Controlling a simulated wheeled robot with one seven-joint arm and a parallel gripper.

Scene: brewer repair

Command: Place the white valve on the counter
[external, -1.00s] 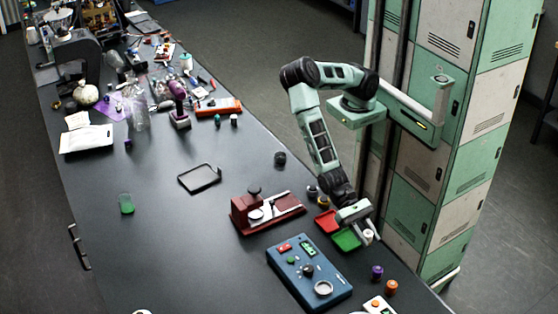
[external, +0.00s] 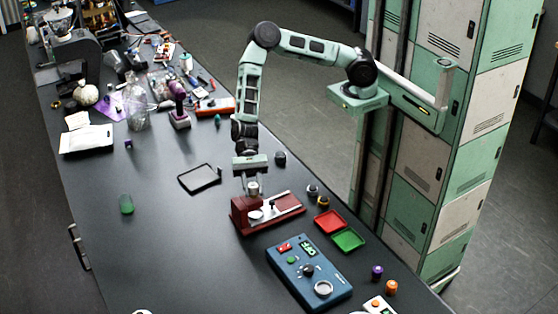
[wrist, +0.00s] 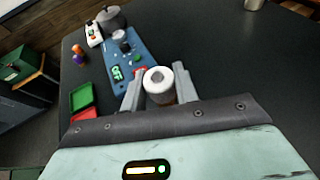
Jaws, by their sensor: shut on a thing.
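My gripper (external: 252,190) is shut on the white valve (wrist: 158,80), which sits between its two fingers in the wrist view. The valve has a pale round top with a hole in it and a brownish lower part. In the external view the valve (external: 253,187) is small and hangs over the back of the dark red fixture (external: 284,205); whether it touches the fixture I cannot tell. The dark counter (external: 170,245) runs under everything, with its surface bare to the left of the fixture.
A red tray (external: 329,222) and a green tray (external: 348,240) lie right of the fixture, both looking empty. A blue control box (external: 308,275) is in front. A black open frame (external: 199,178) lies left of my gripper. A green cup (external: 126,204) stands near the left edge.

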